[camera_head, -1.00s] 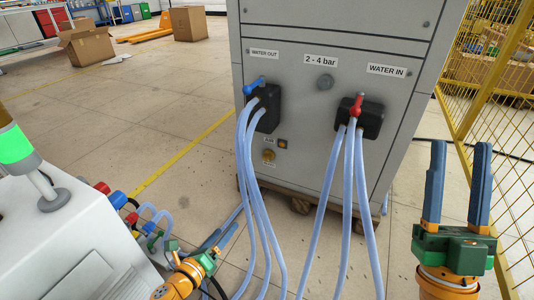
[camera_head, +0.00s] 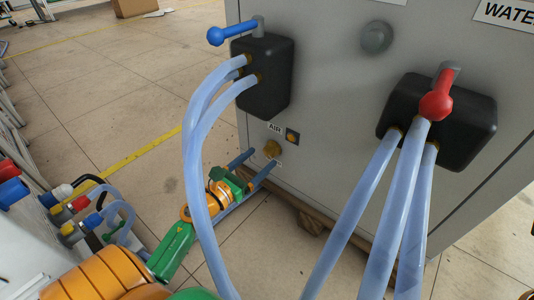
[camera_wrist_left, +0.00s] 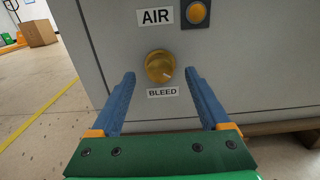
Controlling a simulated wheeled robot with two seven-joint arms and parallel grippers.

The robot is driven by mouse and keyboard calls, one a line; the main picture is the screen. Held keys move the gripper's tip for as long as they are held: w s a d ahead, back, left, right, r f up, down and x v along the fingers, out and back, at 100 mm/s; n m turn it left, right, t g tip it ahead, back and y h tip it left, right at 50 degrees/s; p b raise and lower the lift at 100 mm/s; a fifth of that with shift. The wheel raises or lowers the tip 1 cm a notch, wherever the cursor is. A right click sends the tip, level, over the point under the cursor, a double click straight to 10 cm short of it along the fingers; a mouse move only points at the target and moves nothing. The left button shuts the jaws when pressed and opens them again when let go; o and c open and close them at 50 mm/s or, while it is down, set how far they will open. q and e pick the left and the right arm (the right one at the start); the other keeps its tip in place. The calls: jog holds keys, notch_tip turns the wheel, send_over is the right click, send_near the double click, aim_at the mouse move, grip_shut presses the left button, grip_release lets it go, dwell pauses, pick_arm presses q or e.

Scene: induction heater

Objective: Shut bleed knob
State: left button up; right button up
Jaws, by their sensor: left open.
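The bleed knob (camera_head: 273,149) is a round brass knob low on the grey cabinet front, below the AIR label. In the left wrist view the knob (camera_wrist_left: 159,67) sits above a BLEED label (camera_wrist_left: 162,92), between and just beyond my fingertips. My left gripper (camera_head: 256,163) is open, with its blue fingers pointing at the cabinet on either side of the knob. It also shows in the left wrist view (camera_wrist_left: 160,78), with a gap between each finger and the knob. My right gripper is out of view.
A yellow button (camera_wrist_left: 196,12) is beside the AIR label (camera_wrist_left: 157,16). Pale blue hoses (camera_head: 194,150) hang from a black block (camera_head: 262,85) with a blue lever (camera_head: 230,34), close to my left arm. A red-levered block (camera_head: 470,125) is at right.

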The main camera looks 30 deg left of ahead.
aim_at(271, 151)
pick_arm(q)
jog(key=shift+w+d, duration=0.1)
jog(key=shift+w, duration=1.35)
grip_shut()
